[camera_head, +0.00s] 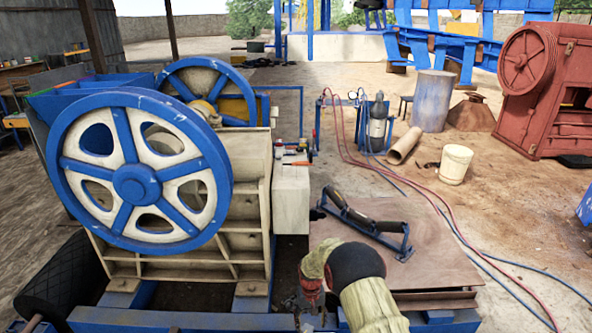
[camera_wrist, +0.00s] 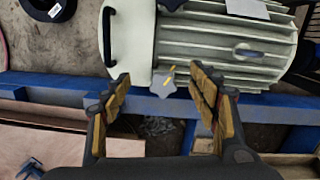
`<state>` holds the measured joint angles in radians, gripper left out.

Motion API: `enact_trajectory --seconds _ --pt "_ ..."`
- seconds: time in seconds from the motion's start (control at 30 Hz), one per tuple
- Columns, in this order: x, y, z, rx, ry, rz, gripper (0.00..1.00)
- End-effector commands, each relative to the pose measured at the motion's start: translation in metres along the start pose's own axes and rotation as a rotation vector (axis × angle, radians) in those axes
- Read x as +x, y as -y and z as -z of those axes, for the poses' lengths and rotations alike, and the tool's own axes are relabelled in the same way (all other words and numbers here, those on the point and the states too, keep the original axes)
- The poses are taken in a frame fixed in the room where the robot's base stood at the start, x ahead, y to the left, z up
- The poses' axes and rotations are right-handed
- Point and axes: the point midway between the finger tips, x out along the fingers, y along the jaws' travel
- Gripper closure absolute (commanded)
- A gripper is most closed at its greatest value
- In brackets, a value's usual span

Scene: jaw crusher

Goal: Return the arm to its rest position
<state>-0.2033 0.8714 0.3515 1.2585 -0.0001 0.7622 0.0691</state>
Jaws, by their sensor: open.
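My arm (camera_head: 358,272) reaches in from the bottom of the head view, bent beside the jaw crusher (camera_head: 250,215). My gripper (camera_wrist: 160,78) is open in the wrist view, with its two tan-padded fingers well apart and nothing held between them. Beyond the fingertips are a small grey piece with yellow marks (camera_wrist: 164,83) and a blue beam (camera_wrist: 60,92). A cream ribbed housing (camera_wrist: 225,45) fills the upper right of the wrist view. In the head view the gripper is small and partly hidden by the arm, low by the crusher's blue base frame (camera_head: 180,322).
The crusher's large blue-and-white flywheel (camera_head: 137,186) stands left of my arm. A brown plate (camera_head: 440,240) carries a dark roller frame (camera_head: 368,222) to the right. A white bucket (camera_head: 455,164), hoses (camera_head: 420,190) and a red machine (camera_head: 545,85) stand farther right. Open ground lies between them.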

Motion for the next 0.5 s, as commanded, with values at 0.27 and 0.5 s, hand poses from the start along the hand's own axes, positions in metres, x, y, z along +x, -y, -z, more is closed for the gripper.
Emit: enact_trajectory --seconds 0.27,0.5 --pt "-0.054 -0.01 -0.074 -0.016 0.08 -0.003 0.4" --pt "-0.143 -0.024 -0.13 -0.011 0.064 0.001 0.4"
